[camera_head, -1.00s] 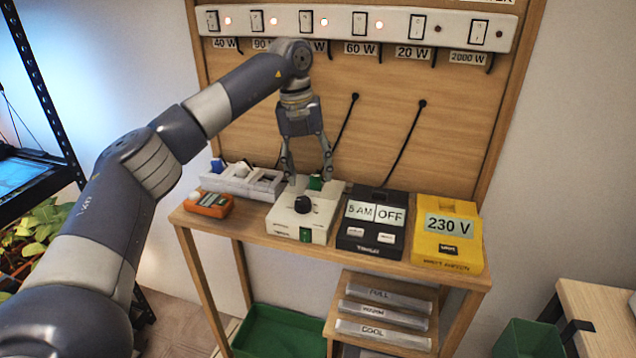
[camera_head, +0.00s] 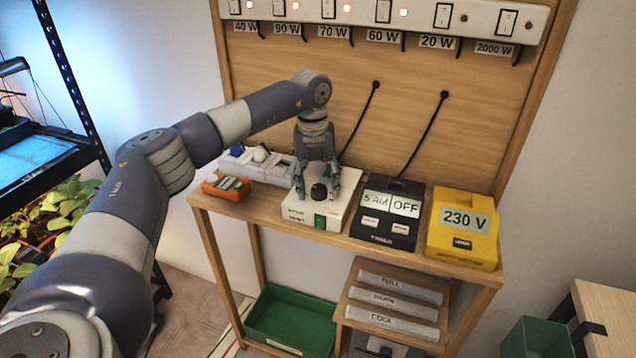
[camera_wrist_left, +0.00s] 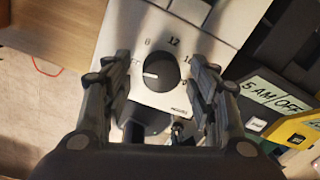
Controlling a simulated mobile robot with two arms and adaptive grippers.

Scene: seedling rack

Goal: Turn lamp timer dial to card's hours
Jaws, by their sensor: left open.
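The white lamp timer (camera_head: 297,210) sits on the wooden bench, with a round black dial (camera_head: 319,192) on its top. My left gripper (camera_head: 318,187) points down over the timer, open, with one finger on each side of the dial. In the left wrist view the dial (camera_wrist_left: 160,72) lies between the open fingers (camera_wrist_left: 160,65), with gaps visible on both sides. Its white pointer mark faces picture left. An 8 and a 12 are readable around it; other marks are partly hidden. I cannot make out an hours card. My right gripper is not in view.
A black device (camera_head: 385,231) reading "5 AM" and "OFF" and a yellow 230 V box (camera_head: 462,247) stand right of the timer. An orange device (camera_head: 226,187) and a white socket strip (camera_head: 254,168) are to its left. A row of switches runs above.

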